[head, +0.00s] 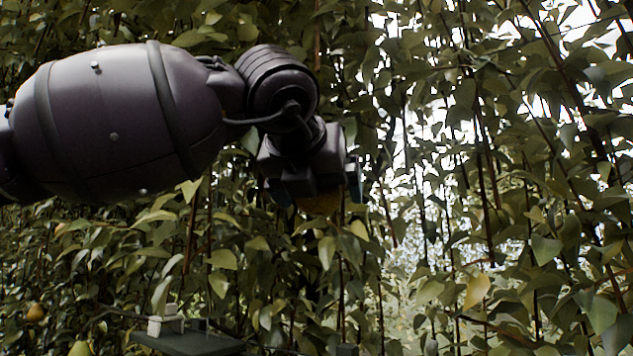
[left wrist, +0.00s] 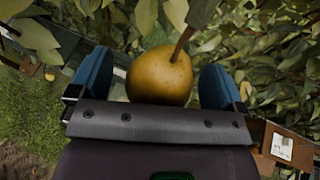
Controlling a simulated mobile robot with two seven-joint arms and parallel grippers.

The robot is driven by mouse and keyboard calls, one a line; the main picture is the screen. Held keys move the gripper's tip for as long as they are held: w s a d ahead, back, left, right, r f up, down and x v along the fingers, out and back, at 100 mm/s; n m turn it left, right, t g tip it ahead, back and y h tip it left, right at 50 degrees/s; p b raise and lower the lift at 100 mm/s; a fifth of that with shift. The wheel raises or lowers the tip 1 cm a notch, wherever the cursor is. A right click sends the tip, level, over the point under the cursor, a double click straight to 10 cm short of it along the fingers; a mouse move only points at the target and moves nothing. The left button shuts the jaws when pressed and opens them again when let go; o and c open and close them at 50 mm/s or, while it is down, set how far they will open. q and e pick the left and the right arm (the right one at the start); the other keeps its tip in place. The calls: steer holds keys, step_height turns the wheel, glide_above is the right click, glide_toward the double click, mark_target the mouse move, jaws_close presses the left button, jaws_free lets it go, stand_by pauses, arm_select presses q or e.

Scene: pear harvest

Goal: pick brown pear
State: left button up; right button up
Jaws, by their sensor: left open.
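A brown pear (left wrist: 160,78) hangs by its stem between the two blue fingers of my left gripper (left wrist: 157,62) in the left wrist view. The fingers stand apart on either side of it, with a narrow gap on the right; on the left I cannot tell whether a finger touches. In the head view my left gripper (head: 318,190) is at the foliage in the upper middle. Only a small orange-brown part of the pear (head: 320,203) shows below it; the rest is hidden by the gripper and leaves. My right gripper is not in view.
Dense leaves and thin stems surround the gripper. Other pears (head: 36,312) (head: 80,348) hang at the lower left. A dark flat surface with a white block (head: 165,325) lies low in the head view. The left wrist view shows grass (left wrist: 30,115) and a brown wooden box (left wrist: 292,150) with a white label.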

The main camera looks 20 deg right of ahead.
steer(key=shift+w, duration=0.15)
arm_select(q)
steer(key=c, duration=1.1)
steer(key=shift+s+a+r+g+y+p, duration=0.15)
steer(key=shift+s+g+y+p, duration=0.15)
steer(key=shift+s+g+p, duration=0.3)
steer(key=shift+w, duration=0.1)
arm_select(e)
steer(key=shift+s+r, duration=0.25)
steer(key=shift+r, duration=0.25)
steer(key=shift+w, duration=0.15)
arm_select(q)
steer(key=shift+s+a+n+g+p, duration=0.1)
steer(key=shift+s+n+g+p, duration=0.3)
steer(key=shift+g+p, duration=0.35)
steer(key=shift+s+y, duration=0.1)
steer(key=shift+y, duration=0.2)
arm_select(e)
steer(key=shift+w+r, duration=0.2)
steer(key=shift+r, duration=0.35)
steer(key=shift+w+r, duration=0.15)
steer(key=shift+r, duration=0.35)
